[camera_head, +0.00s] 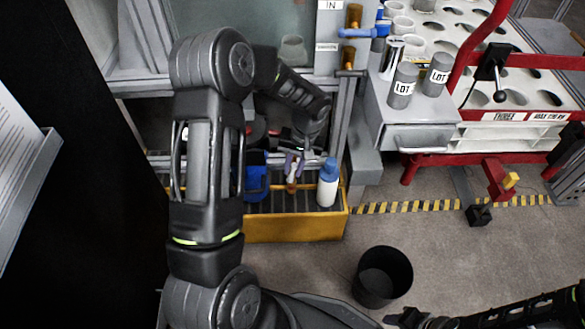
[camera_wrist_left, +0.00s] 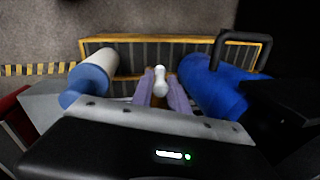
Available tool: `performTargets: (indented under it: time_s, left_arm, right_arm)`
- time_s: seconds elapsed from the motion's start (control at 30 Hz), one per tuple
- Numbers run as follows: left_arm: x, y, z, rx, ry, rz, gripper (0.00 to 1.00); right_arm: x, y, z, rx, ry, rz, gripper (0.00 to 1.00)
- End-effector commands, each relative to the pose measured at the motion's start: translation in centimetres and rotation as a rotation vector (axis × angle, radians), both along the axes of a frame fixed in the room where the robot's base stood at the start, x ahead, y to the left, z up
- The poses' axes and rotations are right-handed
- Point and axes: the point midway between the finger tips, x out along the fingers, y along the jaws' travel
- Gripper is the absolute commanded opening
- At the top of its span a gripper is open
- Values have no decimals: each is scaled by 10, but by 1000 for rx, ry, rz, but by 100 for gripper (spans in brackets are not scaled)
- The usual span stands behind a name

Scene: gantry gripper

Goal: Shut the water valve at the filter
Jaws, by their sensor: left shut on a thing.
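My left gripper (camera_head: 293,168) reaches down into the yellow-edged tray under the bench. Its two purple fingers are shut on a small white-topped piece (camera_head: 292,186) with a brownish lower part. In the left wrist view the white top (camera_wrist_left: 161,79) sits between the fingers (camera_wrist_left: 161,94). I cannot tell whether this piece is the valve's handle. A valve with a blue lever (camera_head: 365,32) is on the brass pipe by the "IN" label, apart from both grippers; the lever points sideways. My right gripper (camera_head: 408,318) is low at the bottom edge, its jaws unclear.
The yellow-edged tray (camera_head: 292,228) holds a white bottle with a blue cap (camera_head: 328,184) right of the gripper and a blue item (camera_head: 257,180) left of it. A black bin (camera_head: 383,276) stands on the floor. A red-framed rack (camera_head: 480,130) is at right.

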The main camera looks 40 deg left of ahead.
Motion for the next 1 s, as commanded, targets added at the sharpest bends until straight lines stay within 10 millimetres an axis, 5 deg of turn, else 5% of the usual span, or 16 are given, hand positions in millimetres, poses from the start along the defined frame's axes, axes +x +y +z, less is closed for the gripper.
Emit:
performTargets:
  time_s: [0.5,1.0]
  left_arm:
    - [7,-8,-4,289,217,-2,0]
    - [7,-9,-5,354,269,-1,0]
  right_arm:
    - [2,-2,-8,-3,-4,-5,36]
    - [2,-2,-9,-3,-4,-5,36]
